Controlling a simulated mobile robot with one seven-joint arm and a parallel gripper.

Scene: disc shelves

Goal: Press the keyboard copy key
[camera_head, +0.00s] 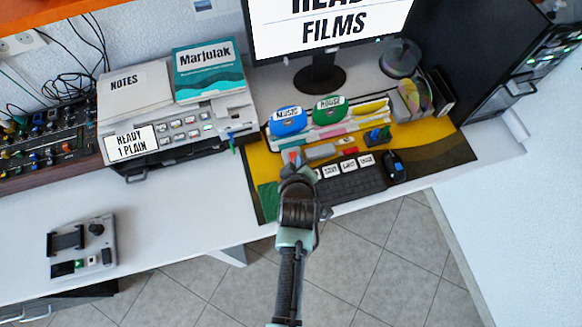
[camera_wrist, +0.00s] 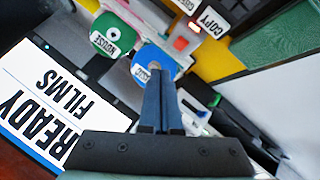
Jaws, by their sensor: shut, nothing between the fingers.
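The dark keyboard (camera_head: 352,187) lies on the yellow and green desk mat, with white labelled keys along its back edge. Their lettering is too small to read in the head view. In the wrist view, a white key marked COPY (camera_wrist: 210,21) shows near the top, right of centre. My gripper (camera_head: 294,164) is at the keyboard's left end in the head view and covers part of that area. In the wrist view its fingers (camera_wrist: 161,80) are shut and empty, below and left of the COPY label and apart from it in the picture.
Blue MUSIC (camera_head: 288,121) and green HOUSE (camera_head: 328,109) discs stand behind the keyboard. The monitor (camera_head: 325,28) reads FILMS. A printer (camera_head: 180,122) stands left. The white desk front left is mostly clear around a small grey device (camera_head: 82,246).

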